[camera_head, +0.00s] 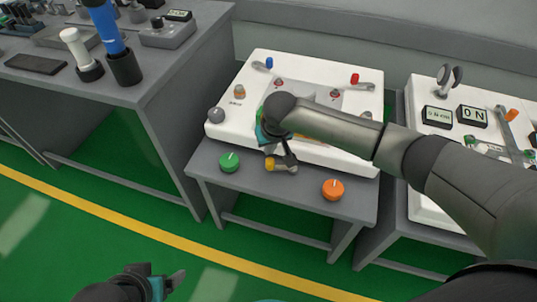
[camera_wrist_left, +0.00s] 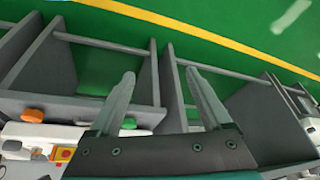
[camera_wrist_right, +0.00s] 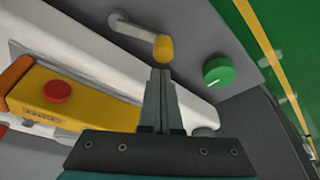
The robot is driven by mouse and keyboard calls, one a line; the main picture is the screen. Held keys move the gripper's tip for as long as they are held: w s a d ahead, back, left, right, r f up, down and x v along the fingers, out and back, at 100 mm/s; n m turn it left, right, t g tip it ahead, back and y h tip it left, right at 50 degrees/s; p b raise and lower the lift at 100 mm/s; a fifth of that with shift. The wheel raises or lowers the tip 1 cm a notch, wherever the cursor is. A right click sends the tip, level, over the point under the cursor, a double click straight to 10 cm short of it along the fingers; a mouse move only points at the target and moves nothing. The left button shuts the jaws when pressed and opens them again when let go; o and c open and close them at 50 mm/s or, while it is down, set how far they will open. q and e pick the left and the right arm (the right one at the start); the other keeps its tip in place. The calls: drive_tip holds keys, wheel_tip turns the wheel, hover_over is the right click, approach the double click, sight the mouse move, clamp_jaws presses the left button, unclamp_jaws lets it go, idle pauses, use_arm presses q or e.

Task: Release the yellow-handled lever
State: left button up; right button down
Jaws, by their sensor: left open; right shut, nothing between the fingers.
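The yellow-handled lever (camera_head: 280,164) sits on the front of the middle cart; in the right wrist view its yellow handle (camera_wrist_right: 163,49) ends a pale metal arm. My right gripper (camera_head: 287,155) is over the front of this cart, its fingers shut and empty. In the right wrist view its fingertips (camera_wrist_right: 160,72) are close to the yellow handle, just below it in the picture; I cannot tell whether they touch. My left gripper (camera_head: 170,282) is open and empty, low over the floor; the left wrist view shows its two spread fingers (camera_wrist_left: 160,92).
A green knob (camera_head: 229,162) is left of the lever, an orange knob (camera_head: 333,189) right. The white panel (camera_head: 325,75) behind carries a red-handled lever (camera_head: 354,78) and a blue one (camera_head: 269,63). A grey table (camera_head: 130,90) stands left. The green floor in front is free.

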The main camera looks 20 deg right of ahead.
drive_tip(key=shift+w+f, duration=0.15)
drive_tip(key=shift+f, duration=0.4)
drive_tip(key=shift+w+f+b, duration=0.2)
drive_tip(key=shift+f+b, duration=0.3)
drive_tip(key=shift+b, duration=0.1)
use_arm(q)
drive_tip(key=shift+w+d+r+t+h, duration=0.25)
drive_tip(key=shift+w+d+r+t, duration=0.05)
drive_tip(key=shift+w+d+t, duration=0.3)
drive_tip(key=shift+w+d+r+t+h, duration=0.25)
drive_tip(key=shift+w+d+t, duration=0.25)
drive_tip(key=shift+w+d, duration=0.1)
use_arm(e)
drive_tip(key=shift+w+f, duration=0.15)
drive_tip(key=shift+f, duration=0.15)
use_arm(q)
drive_tip(key=shift+s+a, duration=0.1)
drive_tip(key=shift+s, duration=0.05)
